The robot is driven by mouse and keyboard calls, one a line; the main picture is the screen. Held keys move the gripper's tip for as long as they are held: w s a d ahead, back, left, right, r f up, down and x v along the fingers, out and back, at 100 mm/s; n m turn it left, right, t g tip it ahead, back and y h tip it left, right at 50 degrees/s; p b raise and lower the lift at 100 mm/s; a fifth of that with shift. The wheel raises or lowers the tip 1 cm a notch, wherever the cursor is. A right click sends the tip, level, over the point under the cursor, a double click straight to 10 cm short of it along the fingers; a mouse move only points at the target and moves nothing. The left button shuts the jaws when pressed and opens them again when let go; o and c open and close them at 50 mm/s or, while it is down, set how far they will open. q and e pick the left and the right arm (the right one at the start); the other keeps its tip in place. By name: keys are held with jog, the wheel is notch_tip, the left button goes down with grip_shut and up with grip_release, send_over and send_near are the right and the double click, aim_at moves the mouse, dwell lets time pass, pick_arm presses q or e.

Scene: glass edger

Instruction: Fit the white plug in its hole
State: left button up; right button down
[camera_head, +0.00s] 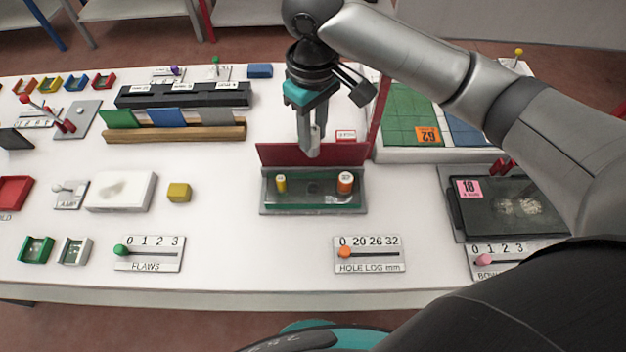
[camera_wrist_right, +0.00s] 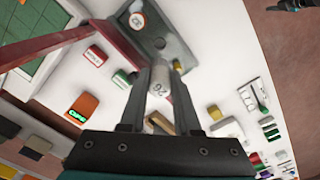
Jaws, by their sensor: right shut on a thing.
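My right gripper (camera_head: 311,142) is shut on the white plug (camera_head: 314,139), which hangs roughly upright above the plug tray. In the right wrist view the white plug (camera_wrist_right: 160,79) sits between the fingertips, with a number on it. The tray (camera_head: 312,208) is grey with a green and glassy inside and a raised red flap behind. My left gripper is not in view.
A hole log slider (camera_head: 369,254) lies in front of the tray. A wooden rack (camera_head: 190,133) with coloured plates stands left. A yellow block (camera_head: 179,192) lies left of the tray. A green panel (camera_head: 411,116) and a dark framed plate (camera_head: 515,207) are to the right.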

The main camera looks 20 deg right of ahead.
aim_at(313, 145)
notch_tip(313, 145, down, 15)
jog(key=shift+f+b, duration=0.15)
jog(key=shift+b, duration=1)
jog(key=shift+f, duration=0.15)
jog(key=c, duration=0.6)
grip_release()
notch_tip(313, 145, up, 12)
jog(key=shift+r+p, duration=0.15)
jog(key=shift+p, duration=0.85)
jog(key=shift+s, duration=0.1)
